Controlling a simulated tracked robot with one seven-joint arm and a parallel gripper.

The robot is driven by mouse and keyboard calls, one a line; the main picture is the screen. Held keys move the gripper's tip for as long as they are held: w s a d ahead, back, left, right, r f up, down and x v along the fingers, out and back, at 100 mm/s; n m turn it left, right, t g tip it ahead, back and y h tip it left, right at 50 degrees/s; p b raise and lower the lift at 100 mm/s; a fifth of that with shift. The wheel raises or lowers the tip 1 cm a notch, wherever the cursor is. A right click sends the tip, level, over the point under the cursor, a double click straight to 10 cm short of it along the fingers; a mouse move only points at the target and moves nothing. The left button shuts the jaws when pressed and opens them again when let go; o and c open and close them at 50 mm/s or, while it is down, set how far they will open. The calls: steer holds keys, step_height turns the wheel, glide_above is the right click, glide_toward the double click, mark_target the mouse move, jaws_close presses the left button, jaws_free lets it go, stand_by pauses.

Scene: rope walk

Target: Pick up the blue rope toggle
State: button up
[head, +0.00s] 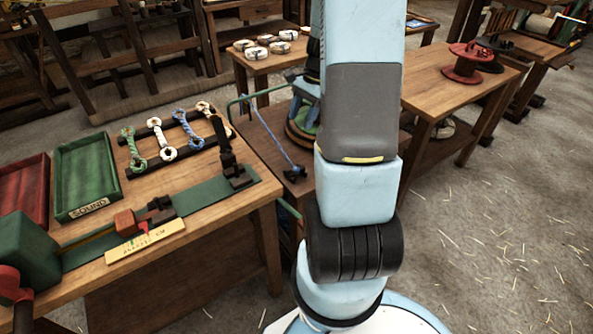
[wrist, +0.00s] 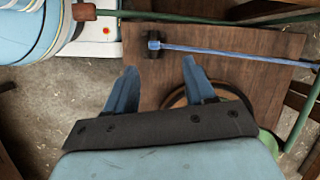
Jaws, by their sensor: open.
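Short eye-ended rope pieces lie across a dark two-bar rack on the left bench in the head view. One is blue (head: 189,128), between a white piece (head: 161,139) and a pale tan one (head: 212,117). A longer, thin blue rope (head: 275,140) is stretched over a low wooden cart; it also shows in the wrist view (wrist: 235,55), with a small dark block (wrist: 153,45) at one end. My gripper (wrist: 159,63) is open and empty above the cart, its tips apart from this rope. I cannot tell for sure which blue piece is the toggle.
The bench holds a green tray (head: 86,175) marked SOUND, a red tray (head: 24,190) and a green-based device with an upright dark clamp (head: 230,165). The cart (head: 262,122) has a green rail.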

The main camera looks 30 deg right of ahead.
steer(key=d+f+m, duration=0.2)
steer(key=d+f, duration=0.1)
steer(key=f, duration=0.2)
glide_above(297, 168)
steer(key=d, duration=0.3)
steer(key=shift+y, duration=0.4)
steer(key=f, duration=0.9)
steer(key=shift+w, duration=0.3)
steer(key=shift+s+x, duration=0.1)
steer(key=shift+x, duration=1.25)
steer(key=shift+s+x, duration=0.15)
steer(key=shift+x, duration=1.2)
steer(key=shift+a+r, duration=0.15)
steer(key=shift+a, duration=0.05)
jaws_close()
